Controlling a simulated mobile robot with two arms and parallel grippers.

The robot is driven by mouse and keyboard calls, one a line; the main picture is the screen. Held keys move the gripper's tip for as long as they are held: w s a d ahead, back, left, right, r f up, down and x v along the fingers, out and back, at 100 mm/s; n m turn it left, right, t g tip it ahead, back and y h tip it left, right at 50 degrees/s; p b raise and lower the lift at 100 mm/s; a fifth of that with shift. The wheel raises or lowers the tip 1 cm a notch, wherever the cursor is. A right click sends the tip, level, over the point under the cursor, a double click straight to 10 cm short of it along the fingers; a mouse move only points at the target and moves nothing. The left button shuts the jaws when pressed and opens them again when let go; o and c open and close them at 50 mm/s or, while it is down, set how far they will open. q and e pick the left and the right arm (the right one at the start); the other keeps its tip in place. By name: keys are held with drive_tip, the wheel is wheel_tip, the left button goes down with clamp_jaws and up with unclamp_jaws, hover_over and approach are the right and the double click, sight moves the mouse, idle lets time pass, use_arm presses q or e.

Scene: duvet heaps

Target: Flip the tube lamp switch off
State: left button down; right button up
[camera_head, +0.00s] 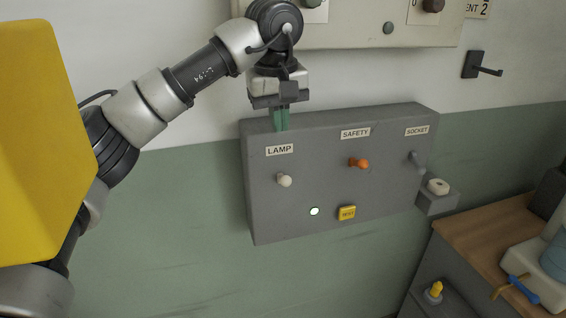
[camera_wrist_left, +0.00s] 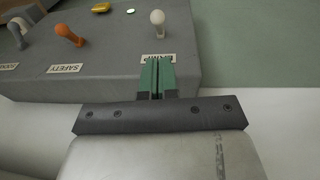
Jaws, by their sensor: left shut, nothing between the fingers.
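A grey switch box (camera_head: 315,190) is on the wall. Under its LAMP label (camera_head: 279,149) is a toggle with a white knob (camera_head: 284,180); the knob also shows in the left wrist view (camera_wrist_left: 157,17). A small round light (camera_head: 314,211) below it glows whitish green. My left gripper (camera_head: 281,128) has green fingers, shut and empty, pointing down at the box's top edge above the LAMP label. In the left wrist view the fingertips (camera_wrist_left: 157,60) overlap the label, short of the knob. I cannot tell whether they touch the box. My right gripper is not in view.
An orange SAFETY toggle (camera_head: 359,163), a grey SOCKET toggle (camera_head: 416,158) and a yellow TEST button (camera_head: 347,213) share the box. A cream panel (camera_head: 350,24) hangs above. A wall hook (camera_head: 482,66) and a wooden-topped cabinet (camera_head: 470,222) are at right.

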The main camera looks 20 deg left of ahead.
use_arm(q)
drive_tip(key=p, duration=0.3)
hover_over(284, 176)
drive_tip(key=s, duration=0.1)
wheel_tip(284, 176, down, 8)
drive_tip(key=shift+f, duration=1)
drive_tip(key=shift+w, duration=0.15)
